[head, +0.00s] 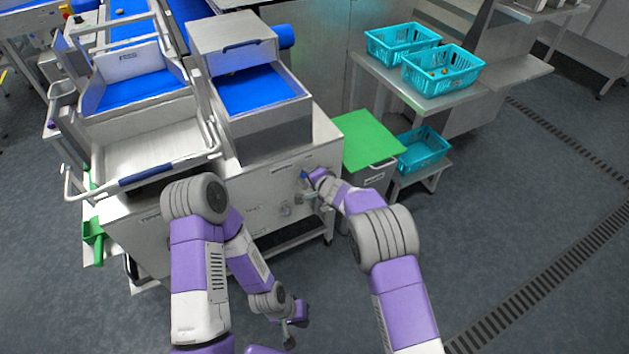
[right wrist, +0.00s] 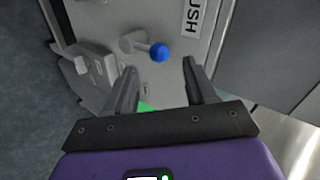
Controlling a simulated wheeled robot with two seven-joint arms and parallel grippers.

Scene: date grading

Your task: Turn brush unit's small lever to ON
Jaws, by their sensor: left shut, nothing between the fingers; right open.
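The brush unit's small lever, a grey stalk with a blue ball knob (right wrist: 160,52), sticks out of a grey panel under a label whose visible letters read "USH". In the head view the blue knob (head: 304,175) shows at the cabinet front, beside my right gripper. My right gripper (right wrist: 159,66) is open, with the knob just beyond and between its fingertips; I cannot tell whether they touch. Any ON/OFF marking is too small to read. My left gripper (head: 290,336) is shut and empty, hanging low in front of the cabinet, away from the lever.
The grey cabinet (head: 262,205) carries a hopper with a blue belt (head: 258,90). A round fitting (head: 286,209) sits left of the lever. A green-topped bin (head: 368,140) stands close on the right, with teal crates (head: 440,70) beyond. Floor (head: 500,230) on the right is clear.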

